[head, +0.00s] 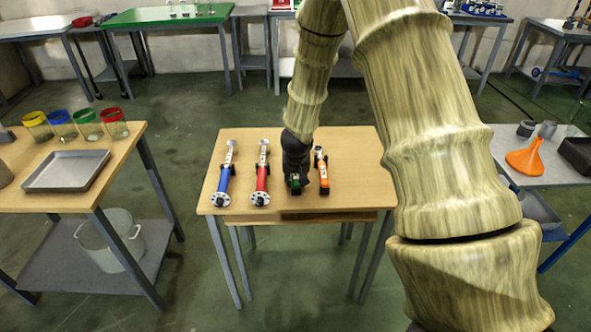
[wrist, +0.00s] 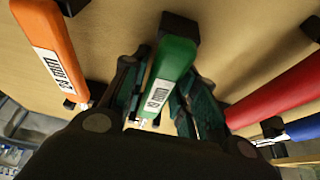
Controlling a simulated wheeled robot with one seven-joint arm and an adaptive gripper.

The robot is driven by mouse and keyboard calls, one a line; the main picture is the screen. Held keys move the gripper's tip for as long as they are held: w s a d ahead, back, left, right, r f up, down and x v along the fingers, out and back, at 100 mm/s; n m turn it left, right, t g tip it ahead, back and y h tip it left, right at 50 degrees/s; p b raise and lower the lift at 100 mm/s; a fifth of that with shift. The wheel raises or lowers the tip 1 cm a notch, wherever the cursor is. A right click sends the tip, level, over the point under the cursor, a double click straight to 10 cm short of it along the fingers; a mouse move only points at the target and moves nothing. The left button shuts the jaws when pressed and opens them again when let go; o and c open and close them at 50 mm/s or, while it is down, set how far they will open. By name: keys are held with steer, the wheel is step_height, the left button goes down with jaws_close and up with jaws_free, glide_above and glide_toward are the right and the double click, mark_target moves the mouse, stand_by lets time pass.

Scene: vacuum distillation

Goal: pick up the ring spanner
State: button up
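Several tools with coloured handles lie on the wooden table in the head view. They are a blue one (head: 223,182), a red one (head: 262,180), a green one (head: 295,183) and an orange one (head: 322,175). I cannot tell from their shapes which is the ring spanner. My gripper (head: 296,187) is down at the green tool and hides most of it. In the wrist view, the green handle (wrist: 174,62) lies between the open fingers of my gripper (wrist: 165,100), with gaps beside it. The orange handle (wrist: 52,48) is to the left, the red (wrist: 280,92) to the right.
The wooden table (head: 355,150) is bare to the right of the tools. A side table on the left holds a grey tray (head: 68,171) and several coloured-rim glasses (head: 88,124).

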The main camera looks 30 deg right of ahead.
jaws_close()
